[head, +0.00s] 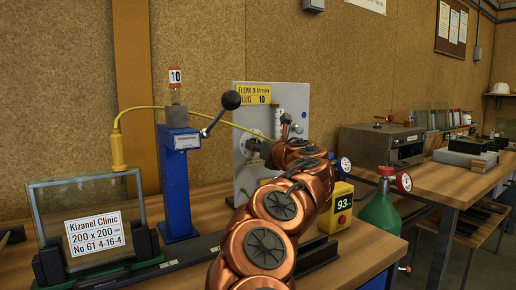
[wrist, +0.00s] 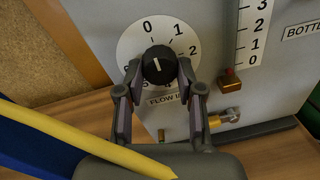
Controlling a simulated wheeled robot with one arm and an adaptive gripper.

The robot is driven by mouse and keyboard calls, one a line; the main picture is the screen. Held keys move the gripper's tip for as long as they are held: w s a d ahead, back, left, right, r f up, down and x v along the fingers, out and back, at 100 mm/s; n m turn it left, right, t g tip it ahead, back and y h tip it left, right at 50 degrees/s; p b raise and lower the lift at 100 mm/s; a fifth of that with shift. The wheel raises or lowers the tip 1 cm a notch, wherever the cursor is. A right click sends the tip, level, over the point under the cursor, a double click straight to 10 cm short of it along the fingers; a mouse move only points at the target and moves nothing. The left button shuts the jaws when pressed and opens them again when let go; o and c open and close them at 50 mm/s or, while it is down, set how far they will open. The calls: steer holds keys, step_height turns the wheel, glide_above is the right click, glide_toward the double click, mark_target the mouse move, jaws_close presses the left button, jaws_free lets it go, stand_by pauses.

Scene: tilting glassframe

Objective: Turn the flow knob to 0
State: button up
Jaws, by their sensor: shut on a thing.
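The black flow knob (wrist: 158,65) sits on a round white dial (wrist: 128,45) on the grey panel (wrist: 220,90) in the wrist view. A short white line on the knob points up and slightly left, close to the 0. The 0, 1 and 2 show along the dial's top and right; its lower part is partly hidden by the fingers. My gripper (wrist: 159,72) is shut on the knob, a fingertip on each side.
A yellow cable (wrist: 80,140) crosses the wrist view close to the camera. A blue post (head: 180,190) with a black-balled lever (head: 231,100) stands left of my gripper. A framed glass pane (head: 90,210) stands left, a green bottle (head: 382,212) right.

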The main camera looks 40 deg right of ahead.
steer(key=o, duration=1.2)
steer(key=shift+c, duration=0.2)
steer(key=s+a, duration=0.1)
steer(key=s, duration=1.1)
steer(key=shift+a+r, duration=0.2)
